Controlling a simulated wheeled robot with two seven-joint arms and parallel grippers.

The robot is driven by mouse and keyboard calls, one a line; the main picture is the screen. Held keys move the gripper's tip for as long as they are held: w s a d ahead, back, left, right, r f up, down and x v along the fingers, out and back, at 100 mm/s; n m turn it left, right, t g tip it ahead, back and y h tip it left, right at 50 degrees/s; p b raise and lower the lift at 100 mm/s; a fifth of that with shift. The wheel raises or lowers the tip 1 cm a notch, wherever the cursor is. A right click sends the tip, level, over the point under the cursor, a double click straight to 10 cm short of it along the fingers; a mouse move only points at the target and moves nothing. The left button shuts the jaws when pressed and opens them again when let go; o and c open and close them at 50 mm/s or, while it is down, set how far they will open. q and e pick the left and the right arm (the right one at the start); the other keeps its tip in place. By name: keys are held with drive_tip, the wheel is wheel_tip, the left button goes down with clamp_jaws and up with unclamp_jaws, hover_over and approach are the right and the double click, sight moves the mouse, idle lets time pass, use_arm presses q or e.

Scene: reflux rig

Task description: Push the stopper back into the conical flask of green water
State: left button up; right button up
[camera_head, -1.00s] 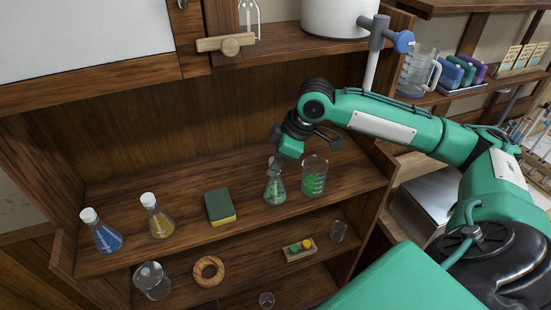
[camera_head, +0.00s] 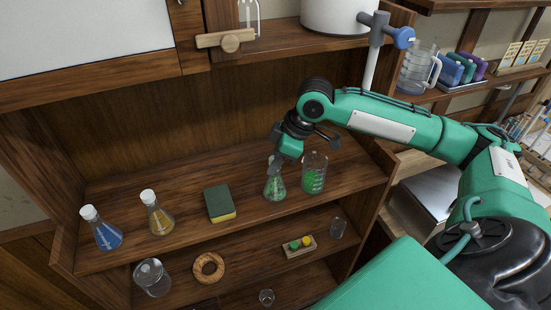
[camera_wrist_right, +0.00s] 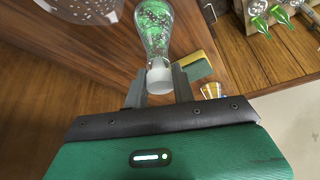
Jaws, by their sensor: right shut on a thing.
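The conical flask of green water (camera_head: 275,190) stands upright on the middle shelf, left of a beaker of green liquid. It also shows in the right wrist view (camera_wrist_right: 155,28). A whitish stopper (camera_wrist_right: 159,78) is at the flask's mouth, between the fingers of my right gripper (camera_wrist_right: 159,84). My right gripper (camera_head: 274,163) is shut on the stopper from above, and it partly hides the flask's neck in the head view. How deep the stopper sits cannot be told. My left gripper is not in view.
The green beaker (camera_head: 314,174) stands close on the right. A sponge (camera_head: 219,204), a yellow flask (camera_head: 158,215) and a blue flask (camera_head: 104,232) stand to the left. The lower shelf holds a cork ring (camera_head: 208,268) and a small rack (camera_head: 299,247).

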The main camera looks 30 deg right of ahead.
drive_tip(key=shift+f, duration=0.15)
drive_tip(key=o, duration=1)
drive_tip(key=shift+o, duration=0.2)
drive_tip(key=shift+d+r, duration=0.15)
drive_tip(key=shift+r, duration=0.1)
drive_tip(key=b+v, duration=0.3)
drive_tip(key=v, duration=0.8)
drive_tip(key=shift+s+r, duration=0.15)
drive_tip(key=shift+r, duration=0.1)
